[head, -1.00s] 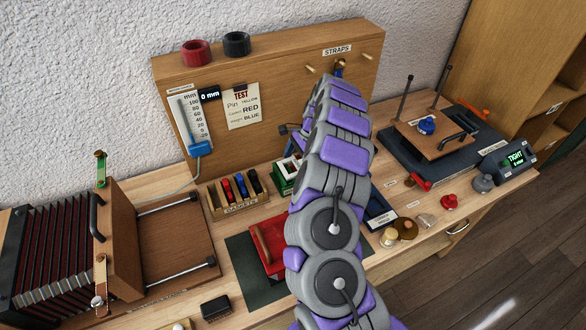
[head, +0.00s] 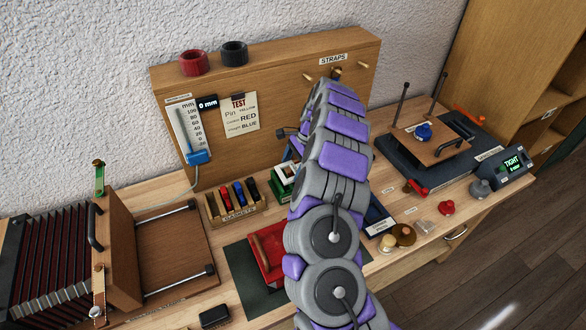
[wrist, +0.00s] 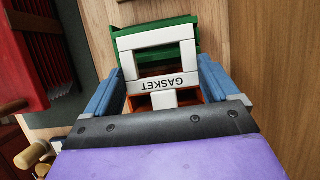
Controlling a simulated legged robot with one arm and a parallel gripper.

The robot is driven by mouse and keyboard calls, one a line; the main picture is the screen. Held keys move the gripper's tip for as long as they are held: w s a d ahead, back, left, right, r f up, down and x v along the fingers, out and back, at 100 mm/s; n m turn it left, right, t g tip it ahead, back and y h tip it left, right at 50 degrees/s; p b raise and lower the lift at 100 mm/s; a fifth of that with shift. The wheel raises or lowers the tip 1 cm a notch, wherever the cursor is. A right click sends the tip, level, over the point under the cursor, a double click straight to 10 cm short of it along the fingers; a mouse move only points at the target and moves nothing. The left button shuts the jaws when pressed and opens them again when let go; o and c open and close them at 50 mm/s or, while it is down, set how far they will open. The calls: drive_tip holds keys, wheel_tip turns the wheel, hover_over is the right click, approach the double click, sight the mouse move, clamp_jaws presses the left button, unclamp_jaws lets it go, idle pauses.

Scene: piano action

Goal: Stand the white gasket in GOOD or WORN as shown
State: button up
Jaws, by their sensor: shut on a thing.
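The white gasket (wrist: 160,82) is a flat frame with the word GASKET upside down along its near bar, in the wrist view. My gripper (wrist: 162,88) is shut on it, one blue finger on each side. A green holder (wrist: 153,28) shows just beyond the gasket, and an orange-red edge (wrist: 188,95) shows beneath its near end. Whether the gasket touches either, I cannot tell. In the head view the green holder (head: 279,187) stands left of my arm with white showing at its top. My arm hides most of my gripper there. No GOOD or WORN label is readable.
The gaskets rack (head: 236,208) with several coloured pieces stands close left of the green holder. A board with gauge and test card (head: 240,114) rises behind. A blue tray (head: 380,222) lies right of my arm.

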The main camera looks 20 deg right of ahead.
sight(293, 169)
wheel_tip(293, 169, up, 8)
drive_tip(key=shift+f+p, duration=0.1)
drive_tip(key=shift+p, duration=0.9)
drive_tip(key=s+a+n+g+h, duration=0.2)
drive_tip(key=s+a+n, duration=0.1)
drive_tip(key=a+n, duration=0.5)
drive_tip(key=s+a+r+n+g+h, duration=0.1)
drive_tip(key=s+a+n, duration=0.3)
drive_tip(key=a+n, duration=0.4)
drive_tip(key=shift+s+a+r+n+g+h, duration=0.2)
drive_tip(key=shift+s+n+g+h, duration=0.1)
drive_tip(key=shift+n+g+h, duration=0.6)
drive_tip(key=shift+a, duration=0.15)
